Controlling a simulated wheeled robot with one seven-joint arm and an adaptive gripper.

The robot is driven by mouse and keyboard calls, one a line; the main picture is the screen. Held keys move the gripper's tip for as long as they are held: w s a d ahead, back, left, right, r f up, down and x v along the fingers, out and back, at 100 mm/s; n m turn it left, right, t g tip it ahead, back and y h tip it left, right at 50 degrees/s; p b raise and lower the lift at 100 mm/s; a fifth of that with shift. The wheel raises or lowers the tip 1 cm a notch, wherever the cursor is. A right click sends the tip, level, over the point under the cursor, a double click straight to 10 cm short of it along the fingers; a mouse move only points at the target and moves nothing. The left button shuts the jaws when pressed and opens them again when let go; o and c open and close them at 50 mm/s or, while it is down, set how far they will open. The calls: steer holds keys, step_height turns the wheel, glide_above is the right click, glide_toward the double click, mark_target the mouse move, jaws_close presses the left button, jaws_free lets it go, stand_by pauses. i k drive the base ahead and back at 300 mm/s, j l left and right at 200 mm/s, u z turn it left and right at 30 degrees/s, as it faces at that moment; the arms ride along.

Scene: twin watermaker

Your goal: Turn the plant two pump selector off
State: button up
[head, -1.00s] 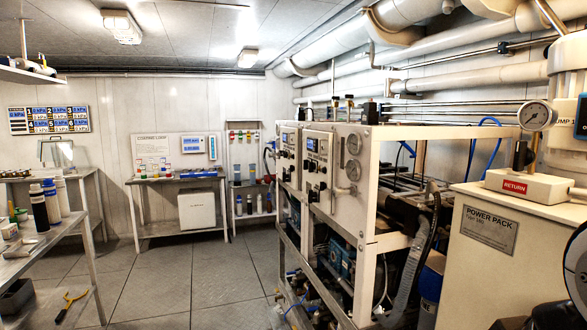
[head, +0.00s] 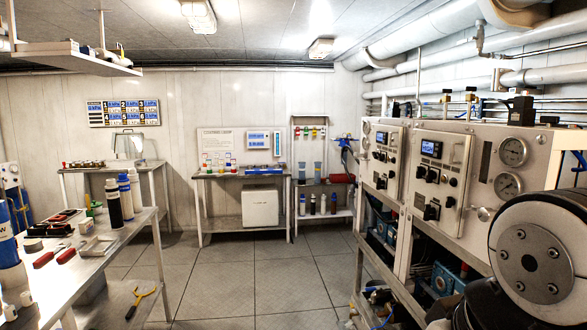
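The watermaker rack at the right carries two white control panels. The nearer panel (head: 441,172) has a lit blue display (head: 431,149), several dark knobs and a larger black selector-like switch (head: 432,211) low on its left. The farther panel (head: 386,160) has a smaller display (head: 381,137) and similar dark knobs. The plant labels and selector positions are too small to read, so I cannot tell which panel is plant two. A rounded white-and-black link of my arm fills the lower right, in front of the rack. My gripper is not in view.
Two pressure gauges (head: 512,152) sit right of the nearer panel. A metal workbench (head: 110,240) with tools and bottles stands at the left. Yellow-handled pliers (head: 140,301) lie on its lower shelf. The tiled floor (head: 250,275) between bench and rack is clear.

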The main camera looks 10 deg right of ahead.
mark_target(431, 175)
steer(key=i+j+z, duration=0.2)
steer(key=i, duration=0.2)
steer(key=i+j+z, duration=0.2)
steer(key=i, duration=0.25)
steer(key=l, duration=0.1)
